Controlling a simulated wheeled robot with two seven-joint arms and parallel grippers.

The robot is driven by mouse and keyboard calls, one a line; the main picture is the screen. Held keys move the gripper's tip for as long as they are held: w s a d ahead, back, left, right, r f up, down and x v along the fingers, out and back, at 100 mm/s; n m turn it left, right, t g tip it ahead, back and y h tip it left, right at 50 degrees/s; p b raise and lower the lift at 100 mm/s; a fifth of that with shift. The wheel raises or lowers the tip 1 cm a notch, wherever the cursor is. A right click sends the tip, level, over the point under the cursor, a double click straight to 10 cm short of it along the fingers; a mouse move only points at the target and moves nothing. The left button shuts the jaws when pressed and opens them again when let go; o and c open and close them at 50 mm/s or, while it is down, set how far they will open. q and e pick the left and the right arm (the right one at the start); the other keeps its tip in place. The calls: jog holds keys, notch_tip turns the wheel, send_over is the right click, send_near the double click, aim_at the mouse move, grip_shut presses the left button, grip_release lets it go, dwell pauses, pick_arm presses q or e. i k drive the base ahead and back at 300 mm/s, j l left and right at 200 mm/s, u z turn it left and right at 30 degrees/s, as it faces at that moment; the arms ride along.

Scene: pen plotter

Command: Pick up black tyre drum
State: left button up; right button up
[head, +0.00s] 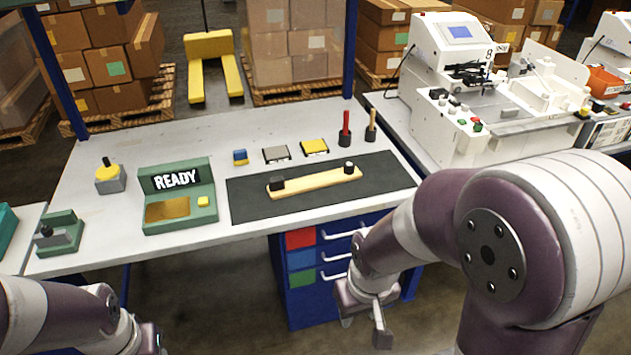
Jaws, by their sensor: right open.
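Two small black pieces sit on a pale wooden bar (315,181) on the dark mat (300,206). The left black piece (278,184) looks blocky; the right black piece (349,167) looks round with a pale top. I cannot tell for sure which is the black tyre drum. My right gripper (364,308) is open and empty, pointing down in front of the table edge, below and nearer than the mat. It touches none of these pieces. My left arm enters at the bottom left, and its gripper fingers are cut off by the frame.
A green box reading READY (179,196) stands left of the mat. Behind the mat are a blue block (240,157), a grey tile (276,154), a yellow tile (315,147) and two dark cups with upright handles. A drawer cabinet (310,255) is under the table (120,230).

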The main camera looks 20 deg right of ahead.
aim_at(349, 167)
jog(key=i+l, duration=1.1)
jog(key=l, duration=0.2)
